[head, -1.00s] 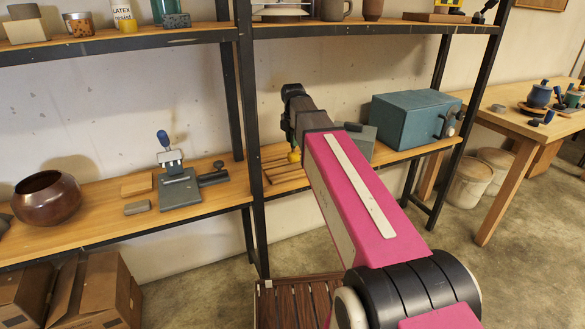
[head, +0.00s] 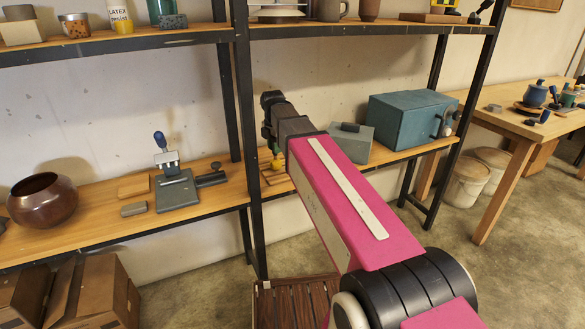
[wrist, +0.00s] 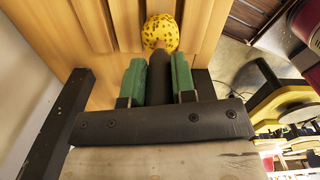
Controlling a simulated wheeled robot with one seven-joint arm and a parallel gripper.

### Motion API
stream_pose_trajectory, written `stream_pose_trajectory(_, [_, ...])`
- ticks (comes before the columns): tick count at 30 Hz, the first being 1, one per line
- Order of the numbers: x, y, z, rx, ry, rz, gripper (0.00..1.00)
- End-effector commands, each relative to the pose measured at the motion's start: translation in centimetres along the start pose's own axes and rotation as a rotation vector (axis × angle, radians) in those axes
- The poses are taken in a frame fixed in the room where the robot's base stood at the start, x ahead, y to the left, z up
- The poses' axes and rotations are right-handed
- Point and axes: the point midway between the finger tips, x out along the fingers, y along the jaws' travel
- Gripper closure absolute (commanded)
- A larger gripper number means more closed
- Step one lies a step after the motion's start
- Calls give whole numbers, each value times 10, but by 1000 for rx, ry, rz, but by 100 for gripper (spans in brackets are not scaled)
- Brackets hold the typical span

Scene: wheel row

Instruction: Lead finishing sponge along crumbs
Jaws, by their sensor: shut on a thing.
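My gripper (wrist: 159,85) is shut on the dark handle of the finishing sponge, between its two green fingers. The sponge head (wrist: 160,33) is yellow with dark specks and sits beyond the fingertips, over or against a grooved wooden surface (wrist: 70,40); contact is not clear. In the head view my gripper (head: 275,143) is low over the middle shelf, just right of a black post, and the yellow sponge tip (head: 277,164) shows below it. No crumbs can be made out.
The black shelf post (head: 246,130) stands just left of my gripper. A grey-green box (head: 352,143) and a blue-green box (head: 410,120) stand right on the shelf. Left of the post are a grey clamp-like tool (head: 178,190) and a brown bowl (head: 42,200).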

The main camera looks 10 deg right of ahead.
Motion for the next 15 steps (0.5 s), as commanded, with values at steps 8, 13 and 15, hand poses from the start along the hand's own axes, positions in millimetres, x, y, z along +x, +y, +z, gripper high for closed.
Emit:
stream_pose_trajectory(8, [5,0,0,0,0,1,100])
stream_pose_trajectory(13, [6,0,0,0,0,1,100])
stream_pose_trajectory(15, [7,0,0,0,0,1,100])
